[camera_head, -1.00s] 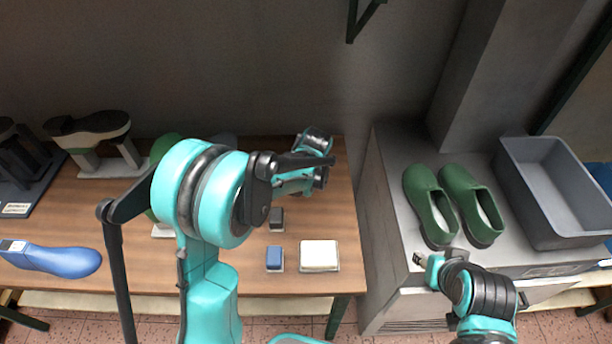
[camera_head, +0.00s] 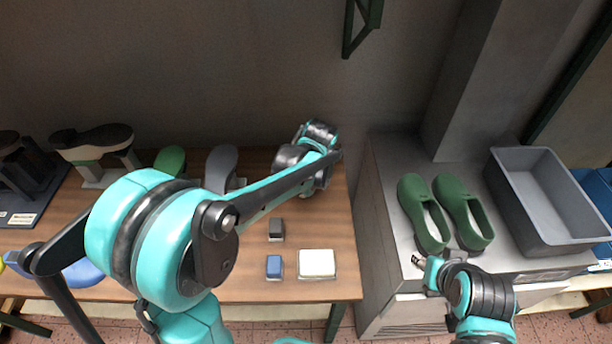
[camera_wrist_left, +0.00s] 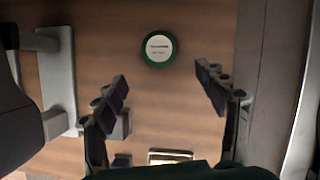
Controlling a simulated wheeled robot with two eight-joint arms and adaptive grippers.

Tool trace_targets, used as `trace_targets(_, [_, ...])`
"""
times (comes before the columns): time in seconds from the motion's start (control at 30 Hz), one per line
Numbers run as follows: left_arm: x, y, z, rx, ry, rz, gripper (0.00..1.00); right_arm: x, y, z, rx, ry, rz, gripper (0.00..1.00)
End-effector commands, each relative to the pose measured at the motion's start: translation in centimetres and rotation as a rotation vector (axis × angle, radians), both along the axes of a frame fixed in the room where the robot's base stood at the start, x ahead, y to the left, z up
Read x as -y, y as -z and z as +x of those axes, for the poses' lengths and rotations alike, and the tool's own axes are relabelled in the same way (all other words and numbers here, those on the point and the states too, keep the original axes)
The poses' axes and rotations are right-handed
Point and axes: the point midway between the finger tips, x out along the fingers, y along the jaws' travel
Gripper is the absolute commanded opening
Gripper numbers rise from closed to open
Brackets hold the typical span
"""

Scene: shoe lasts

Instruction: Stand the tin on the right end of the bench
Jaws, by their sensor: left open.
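A round tin (camera_wrist_left: 159,46) with a dark green rim and a pale printed label lies on the brown wooden bench (camera_head: 345,275), as the left wrist view shows. In the head view I cannot make out the tin; my left arm covers that area. My left gripper (camera_wrist_left: 163,84) is open and empty, its fingers apart above the bench, with the tin beyond the fingertips and roughly between them. In the head view its wrist hangs over the bench's back right part. My right gripper (camera_head: 418,262) is in front of the grey cabinet's top, too small to read.
Small dark (camera_head: 276,230), blue (camera_head: 274,266) and cream (camera_head: 317,263) blocks lie on the bench's right part. A grey last (camera_head: 221,166) stands behind my arm. Green clogs (camera_head: 425,213) and a grey bin (camera_head: 545,190) stand on the grey cabinet (camera_head: 385,180), across a gap from the bench.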

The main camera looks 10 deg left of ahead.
Motion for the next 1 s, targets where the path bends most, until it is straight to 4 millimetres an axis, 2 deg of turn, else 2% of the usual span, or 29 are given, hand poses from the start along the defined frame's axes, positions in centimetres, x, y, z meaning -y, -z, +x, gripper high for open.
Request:
trace_targets(0.17, [-0.1, -1.6, -1.2, 0.025, -0.082, -0.040, 0.72, 0.0, -0.3, 0.0, 0.000, 0.000, 0.000, 0.40])
trace_targets(0.27, [-0.6, -3.1, -3.2, 0.082, -0.283, -0.139, 0.72, 0.0, -0.3, 0.0, 0.000, 0.000, 0.000, 0.40])
trace_targets(0.5, [-2.1, -6.5, -11.1, 0.262, -1.064, -0.556, 0.72, 0.0, -0.2, 0.0, 0.000, 0.000, 0.000, 0.40])
trace_targets(0.7, [-2.7, -6.9, -17.2, 0.343, -1.727, -0.938, 0.72, 0.0, -0.2, 0.0, 0.000, 0.000, 0.000, 0.40])
trace_targets(0.83, [-2.8, -6.3, -19.9, 0.352, -2.062, -1.136, 0.72, 0.0, -0.2, 0.0, 0.000, 0.000, 0.000, 0.40])
trace_targets(1.0, [-2.8, -5.7, -21.6, 0.339, -2.299, -1.278, 0.72, 0.0, -0.2, 0.0, 0.000, 0.000, 0.000, 0.40])
